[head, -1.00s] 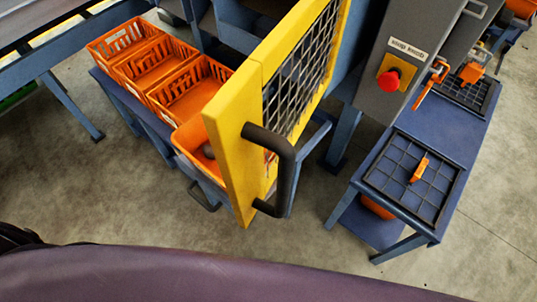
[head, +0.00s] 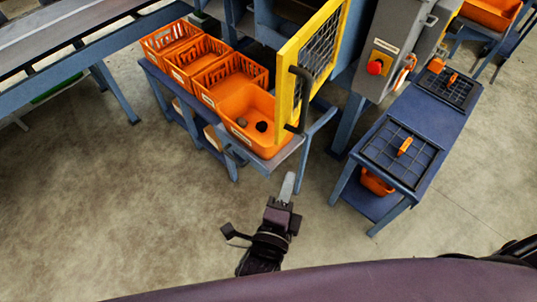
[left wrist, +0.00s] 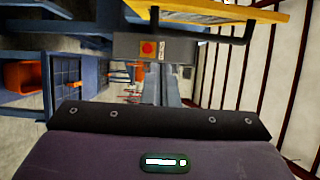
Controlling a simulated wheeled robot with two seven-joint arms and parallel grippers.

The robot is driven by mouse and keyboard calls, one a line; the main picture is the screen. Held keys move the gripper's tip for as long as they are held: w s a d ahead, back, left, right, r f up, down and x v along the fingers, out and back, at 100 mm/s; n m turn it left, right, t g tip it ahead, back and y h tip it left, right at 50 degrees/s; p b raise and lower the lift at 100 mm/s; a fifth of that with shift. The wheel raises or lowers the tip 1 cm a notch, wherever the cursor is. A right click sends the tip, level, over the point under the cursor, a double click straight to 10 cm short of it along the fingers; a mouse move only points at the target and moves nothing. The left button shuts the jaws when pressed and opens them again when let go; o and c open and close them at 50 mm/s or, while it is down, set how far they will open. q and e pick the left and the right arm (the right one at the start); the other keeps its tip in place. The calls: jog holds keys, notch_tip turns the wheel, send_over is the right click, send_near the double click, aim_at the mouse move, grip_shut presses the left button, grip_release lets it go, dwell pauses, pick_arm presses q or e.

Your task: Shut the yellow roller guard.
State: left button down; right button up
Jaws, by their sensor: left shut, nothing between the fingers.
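The yellow roller guard (head: 286,80) is a yellow frame with dark wire mesh, standing out at an angle from the blue machine in the head view. Its black bar handle (head: 304,98) is on the face towards the right. In the left wrist view the guard's yellow edge (left wrist: 215,11) crosses the top, with the handle (left wrist: 243,33) below it. My left gripper (head: 288,182) is shut and empty, in front of and below the guard, apart from it and the handle. My right gripper is not in view.
An orange bin (head: 226,108) with dark potatoes stands left of the guard, beside several orange crates (head: 197,59). A grey box with a red stop knob (head: 375,68) stands to the right, above a blue table (head: 437,108) with black grids. Floor around my left gripper is clear.

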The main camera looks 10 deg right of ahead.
pick_arm(q)
jog(key=w+d+b, duration=0.1)
jog(key=w+b, duration=0.2)
jog(key=w, duration=0.9)
jog(key=shift+d, duration=0.25)
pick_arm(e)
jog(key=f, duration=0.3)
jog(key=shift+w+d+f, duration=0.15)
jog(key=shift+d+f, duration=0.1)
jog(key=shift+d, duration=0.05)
pick_arm(q)
jog(key=shift+w+b, duration=0.15)
jog(key=shift+b, duration=0.15)
